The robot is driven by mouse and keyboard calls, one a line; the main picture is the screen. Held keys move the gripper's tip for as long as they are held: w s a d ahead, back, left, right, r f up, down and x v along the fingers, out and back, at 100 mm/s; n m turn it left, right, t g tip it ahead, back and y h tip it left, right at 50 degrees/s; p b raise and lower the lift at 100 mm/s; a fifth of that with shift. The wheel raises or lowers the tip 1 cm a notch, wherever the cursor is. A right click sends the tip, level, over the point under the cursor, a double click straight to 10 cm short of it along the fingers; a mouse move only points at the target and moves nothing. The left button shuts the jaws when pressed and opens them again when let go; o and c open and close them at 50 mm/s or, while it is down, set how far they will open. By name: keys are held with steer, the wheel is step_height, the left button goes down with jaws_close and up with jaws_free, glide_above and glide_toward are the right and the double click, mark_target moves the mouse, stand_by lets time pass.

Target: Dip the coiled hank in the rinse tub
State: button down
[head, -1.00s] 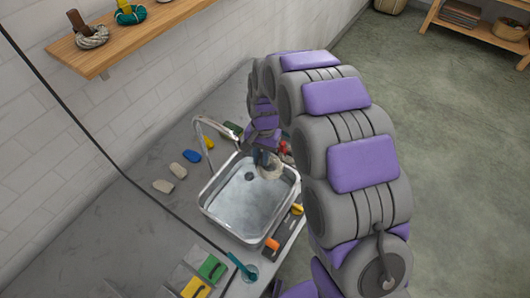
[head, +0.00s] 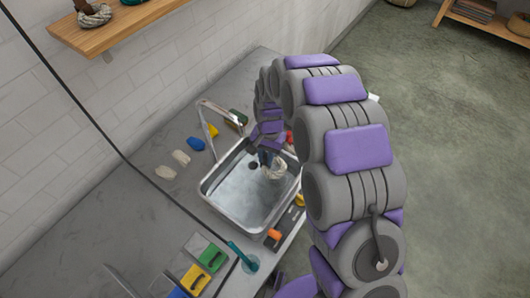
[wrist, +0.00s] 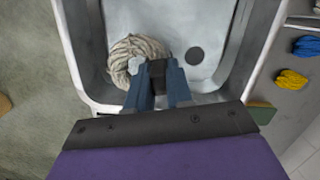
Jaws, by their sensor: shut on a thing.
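The coiled hank (head: 275,170), cream and rope-like, is at the far right corner of the metal rinse tub. It also shows in the wrist view (wrist: 133,55). The rinse tub (head: 225,205) is a rectangular basin set in the counter, with a dark round drain and what looks like water in it. My gripper (wrist: 157,70) is shut on the hank, gripping its near edge with blue fingers. The hank is within the tub's outline; I cannot tell how deep it sits. In the head view my gripper (head: 266,160) is partly hidden by my arm.
A faucet (head: 213,112) arches over the tub's back left side. Blue (head: 194,143) and yellow (head: 212,131) skeins and pale pieces lie on the counter to the left. A shelf (head: 112,30) hangs on the wall.

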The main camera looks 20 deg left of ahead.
steer(key=shift+f+b, duration=1.15)
steer(key=shift+f, duration=2.75)
steer(key=shift+s+f, duration=0.1)
steer(key=shift+f, duration=0.05)
steer(key=shift+s+f, duration=0.35)
steer(key=shift+s, duration=0.3)
steer(key=shift+w+r, duration=0.1)
steer(key=shift+w, duration=0.05)
steer(key=shift+w+r+p, duration=0.35)
steer(key=shift+w+p, duration=0.05)
steer(key=shift+w, duration=0.25)
steer(key=shift+s+f, duration=0.1)
steer(key=shift+s, duration=0.1)
steer(key=shift+s+f, duration=0.35)
steer(key=shift+s, duration=0.25)
